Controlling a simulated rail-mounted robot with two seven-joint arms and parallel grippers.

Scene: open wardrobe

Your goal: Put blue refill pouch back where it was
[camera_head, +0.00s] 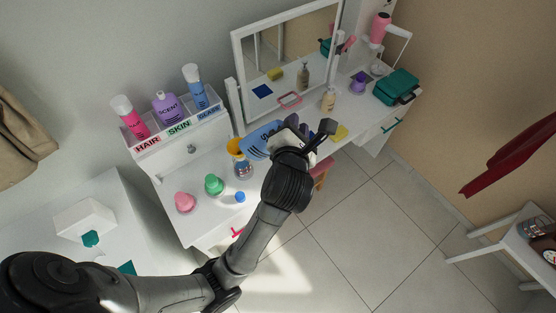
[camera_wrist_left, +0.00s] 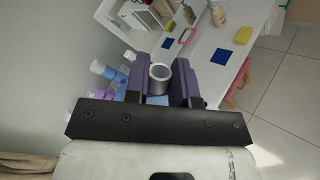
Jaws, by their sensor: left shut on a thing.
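My left gripper (camera_head: 318,133) hangs above the middle of the white vanity counter, in front of the mirror. In the left wrist view, its two purple-grey fingers (camera_wrist_left: 169,80) are shut on a grey, round-topped thing (camera_wrist_left: 160,74). A patch of light blue shows just below it, and I cannot tell whether this belongs to the held thing. My right gripper is not in view.
A rack (camera_head: 179,130) labelled HAIR and SKIN holds pink, purple and blue (camera_head: 195,86) bottles. A pump bottle (camera_head: 328,99) and teal case (camera_head: 397,87) stand right.

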